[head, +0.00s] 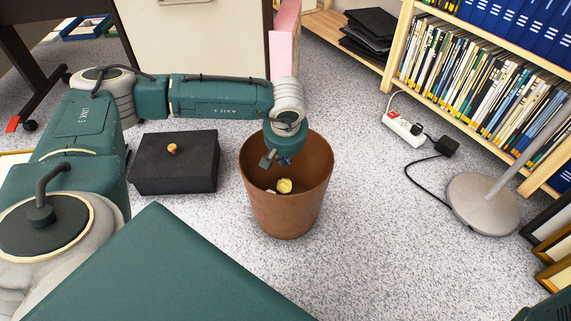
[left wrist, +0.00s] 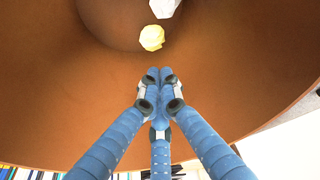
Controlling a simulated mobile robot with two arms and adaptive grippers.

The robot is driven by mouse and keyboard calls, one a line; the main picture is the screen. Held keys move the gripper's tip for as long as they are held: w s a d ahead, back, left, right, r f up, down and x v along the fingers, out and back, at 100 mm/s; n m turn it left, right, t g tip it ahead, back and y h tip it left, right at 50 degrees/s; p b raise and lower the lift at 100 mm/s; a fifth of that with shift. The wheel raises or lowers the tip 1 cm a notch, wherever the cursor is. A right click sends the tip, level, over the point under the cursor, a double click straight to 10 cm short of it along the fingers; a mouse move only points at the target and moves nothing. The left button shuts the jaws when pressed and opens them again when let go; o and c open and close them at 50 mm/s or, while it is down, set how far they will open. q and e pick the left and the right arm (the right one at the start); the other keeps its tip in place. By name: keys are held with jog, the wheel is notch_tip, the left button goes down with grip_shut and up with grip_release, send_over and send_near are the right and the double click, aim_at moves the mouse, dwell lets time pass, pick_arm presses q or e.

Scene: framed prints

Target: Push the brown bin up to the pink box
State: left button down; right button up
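The brown bin (head: 287,213) stands upright on the carpet in the middle of the head view, with crumpled yellow paper (head: 284,186) inside. The pink box (head: 285,42) stands farther back, beside a cream cabinet and partly hidden by it and my arm. A gap of floor lies between bin and box. My left gripper (head: 275,160) points down into the bin's mouth. In the left wrist view its blue fingers (left wrist: 159,78) are drawn together with nothing between them, in front of the bin's inner wall (left wrist: 225,75). Whether they touch the wall is unclear. My right gripper is not in view.
A black lidded box (head: 175,165) sits left of the bin. A power strip (head: 403,128) with a cable and a grey lamp base (head: 483,204) are to the right, near the bookshelf (head: 480,85). Carpet around the bin's right side is clear.

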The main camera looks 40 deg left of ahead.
aim_at(285, 176)
pick_arm(q)
jog(key=b+x, duration=0.6)
jog(key=x, duration=0.3)
